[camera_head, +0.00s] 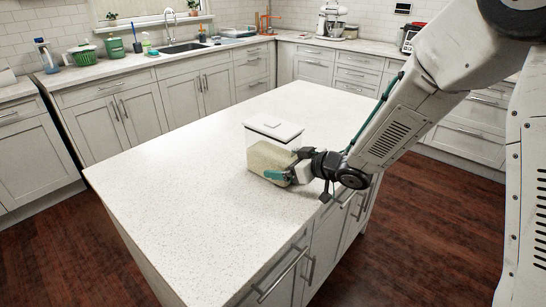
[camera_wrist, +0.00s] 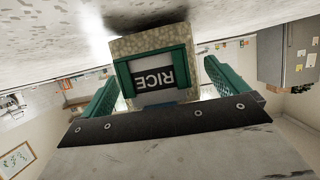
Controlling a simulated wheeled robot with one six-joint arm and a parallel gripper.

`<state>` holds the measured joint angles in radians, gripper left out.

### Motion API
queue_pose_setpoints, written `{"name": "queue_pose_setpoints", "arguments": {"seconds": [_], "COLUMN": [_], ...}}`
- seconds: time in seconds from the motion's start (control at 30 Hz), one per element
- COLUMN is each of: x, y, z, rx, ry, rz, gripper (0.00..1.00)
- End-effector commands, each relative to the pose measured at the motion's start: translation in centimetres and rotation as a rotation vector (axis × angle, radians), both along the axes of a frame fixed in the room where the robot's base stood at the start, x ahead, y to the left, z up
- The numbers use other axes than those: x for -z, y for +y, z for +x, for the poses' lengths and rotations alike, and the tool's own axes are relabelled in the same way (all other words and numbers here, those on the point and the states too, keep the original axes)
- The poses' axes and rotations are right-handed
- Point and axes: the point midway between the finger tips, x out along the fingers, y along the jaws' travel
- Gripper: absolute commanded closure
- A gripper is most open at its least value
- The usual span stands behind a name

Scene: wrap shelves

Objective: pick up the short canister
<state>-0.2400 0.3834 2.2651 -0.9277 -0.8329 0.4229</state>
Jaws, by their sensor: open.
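The short canister (camera_head: 268,158) is a clear square box with a white lid, part filled with pale grain. It stands upright on the white island top near its right edge. In the wrist view the canister (camera_wrist: 150,42) appears upside down, with a dark RICE label framed in teal. My gripper (camera_head: 284,168) is at the canister's lower right side, low over the counter. In the wrist view the teal fingers of my gripper (camera_wrist: 161,72) are spread, one on each side of the canister, with visible gaps. The finger pads' far ends are partly hidden in the head view.
The island top (camera_head: 165,195) is clear to the left, front and back of the canister. A back counter holds a sink (camera_head: 182,47), a green basket (camera_head: 84,55), a green canister (camera_head: 115,47) and a stand mixer (camera_head: 331,20), all well away.

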Motion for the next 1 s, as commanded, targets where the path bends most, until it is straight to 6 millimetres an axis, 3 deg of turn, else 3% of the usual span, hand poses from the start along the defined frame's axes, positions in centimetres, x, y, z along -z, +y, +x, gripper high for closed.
{"name": "queue_pose_setpoints", "arguments": {"seconds": [0.17,0.43,0.77,1.0], "x": [0.0,0.0,-0.4,-1.9], "y": [0.0,0.0,0.0,0.0], "z": [0.0,0.0,0.1,0.1], "rx": [0.000,0.000,0.000,-0.001], "ry": [0.000,0.000,-0.004,-0.006], "rz": [0.000,0.000,0.002,0.002], "gripper": [0.02,0.77,0.77,0.77]}}
